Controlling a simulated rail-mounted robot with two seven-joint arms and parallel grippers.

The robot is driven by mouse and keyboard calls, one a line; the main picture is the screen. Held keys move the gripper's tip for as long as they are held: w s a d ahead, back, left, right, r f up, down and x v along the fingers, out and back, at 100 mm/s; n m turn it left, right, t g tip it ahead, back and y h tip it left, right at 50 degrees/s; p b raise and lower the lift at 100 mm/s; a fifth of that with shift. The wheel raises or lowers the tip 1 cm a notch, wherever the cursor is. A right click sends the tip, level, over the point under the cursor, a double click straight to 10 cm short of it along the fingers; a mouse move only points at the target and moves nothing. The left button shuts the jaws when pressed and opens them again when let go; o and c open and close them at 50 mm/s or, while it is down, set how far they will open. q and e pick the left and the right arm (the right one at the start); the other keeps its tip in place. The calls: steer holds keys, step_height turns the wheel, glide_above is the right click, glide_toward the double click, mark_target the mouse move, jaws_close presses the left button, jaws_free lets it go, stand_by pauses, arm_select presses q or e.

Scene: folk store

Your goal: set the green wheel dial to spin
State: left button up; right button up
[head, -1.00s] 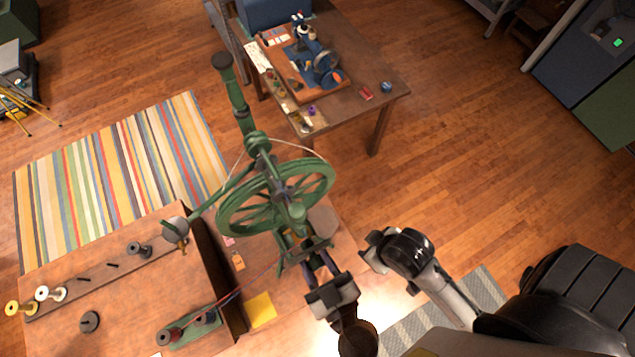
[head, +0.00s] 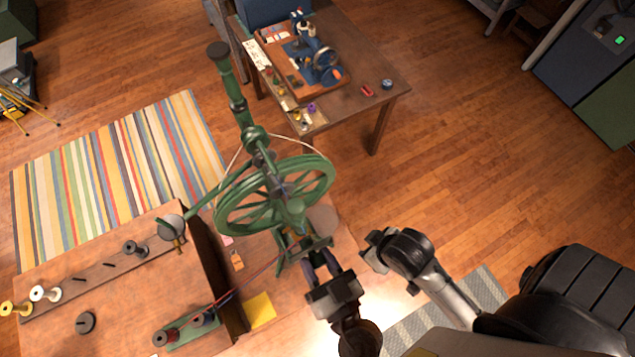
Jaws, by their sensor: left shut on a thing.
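The green spinning wheel (head: 229,204) stands upright in the middle of the head view, with its round spoked wheel and a tall post leaning up to the left. My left gripper (head: 321,258) is at the lower front of the wheel, its fingers shut on a small part there. That part looks like the dial, but the fingers and wheel frame mostly hide it and I cannot read its setting. My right gripper (head: 371,249) is to the right, apart from the wheel; its fingers are too unclear to tell whether they are open.
A wooden bench (head: 115,285) with several spools is at the lower left. A yellow sheet (head: 261,309) lies near the wheel's base. Behind stands a table (head: 350,98) with a blue sewing machine (head: 305,50). A striped rug (head: 115,165) lies left; open floor is right.

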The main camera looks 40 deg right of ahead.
arm_select(q)
steer(key=m, duration=0.4)
steer(key=shift+m, duration=0.3)
steer(key=m+p, duration=0.1)
steer(key=m, duration=0.3)
steer(key=shift+m, duration=0.3)
steer(key=m+p, duration=0.1)
steer(key=m, duration=0.2)
steer(key=shift+d+m, duration=0.1)
steer(key=shift+m, duration=0.2)
steer(key=m+p, duration=0.2)
steer(key=m, duration=0.2)
steer(key=shift+f+m+p, duration=0.1)
steer(key=shift+m+p, duration=0.45)
steer(key=shift+m, duration=0.55)
